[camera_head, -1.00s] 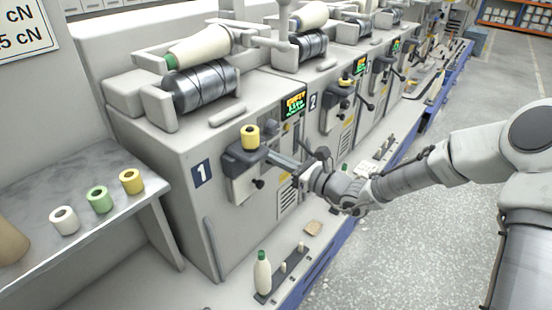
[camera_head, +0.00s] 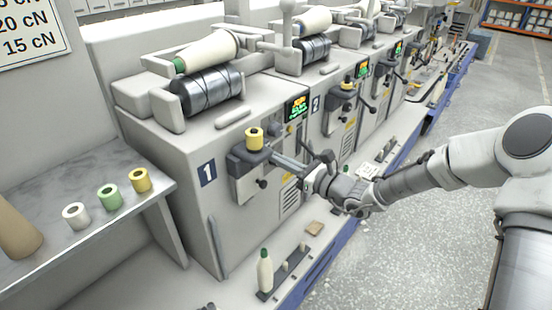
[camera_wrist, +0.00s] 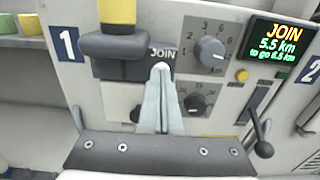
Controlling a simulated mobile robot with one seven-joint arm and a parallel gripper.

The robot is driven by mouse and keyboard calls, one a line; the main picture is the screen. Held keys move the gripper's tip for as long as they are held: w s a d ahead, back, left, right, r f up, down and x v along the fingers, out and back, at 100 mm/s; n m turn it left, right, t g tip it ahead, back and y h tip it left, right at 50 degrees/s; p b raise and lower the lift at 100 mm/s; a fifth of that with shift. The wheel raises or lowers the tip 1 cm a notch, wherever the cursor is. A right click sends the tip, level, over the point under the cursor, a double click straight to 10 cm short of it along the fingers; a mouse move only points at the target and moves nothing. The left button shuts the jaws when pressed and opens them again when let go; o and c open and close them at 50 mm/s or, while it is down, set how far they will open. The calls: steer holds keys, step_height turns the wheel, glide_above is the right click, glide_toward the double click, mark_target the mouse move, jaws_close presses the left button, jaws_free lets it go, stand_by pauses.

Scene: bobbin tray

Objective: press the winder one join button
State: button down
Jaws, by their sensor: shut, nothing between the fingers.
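Winder one (camera_head: 160,160) is the nearest grey machine, marked with a blue "1" plate (camera_head: 207,173) that also shows in the wrist view (camera_wrist: 68,43). In the wrist view, a dark JOIN label (camera_wrist: 163,53) sits right of the black bobbin holder (camera_wrist: 115,46). My gripper (camera_wrist: 161,68) is shut and empty, its fingertips just below the JOIN lettering. The join button itself is not visible, perhaps hidden behind the fingertips; I cannot tell if they touch. The display (camera_wrist: 282,46) reads JOIN, 5.5 km. In the head view my gripper (camera_head: 274,157) is at the winder's front face.
Two dials (camera_wrist: 209,52) and a small amber button (camera_wrist: 241,75) lie right of the fingers, with a black lever (camera_wrist: 260,130) lower right. A yellow bobbin (camera_head: 254,139) tops the holder. A side shelf (camera_head: 130,205) carries several bobbins.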

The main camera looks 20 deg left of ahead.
steer(key=p+v, duration=0.3)
steer(key=v, duration=0.9)
steer(key=shift+d+f, duration=0.2)
steer(key=s+d+r+n+g+h, duration=0.1)
steer(key=s+r+n+g+h, duration=0.2)
steer(key=s+n, duration=0.4)
steer(key=s+d+r+n+g+h, duration=0.2)
steer(key=s+n+g+h, duration=0.2)
steer(key=s+n, duration=0.35)
steer(key=s+d+r+n+t+h, duration=0.3)
steer(key=s+d+r+n+h, duration=0.15)
steer(key=d, duration=0.45)
steer(key=s+d+r+n+t+h, duration=0.3)
steer(key=s+d+r+h, duration=0.25)
steer(key=d, duration=0.35)
step_height(320, 180, up, 17)
steer(key=p, duration=1.8)
stand_by(0.8)
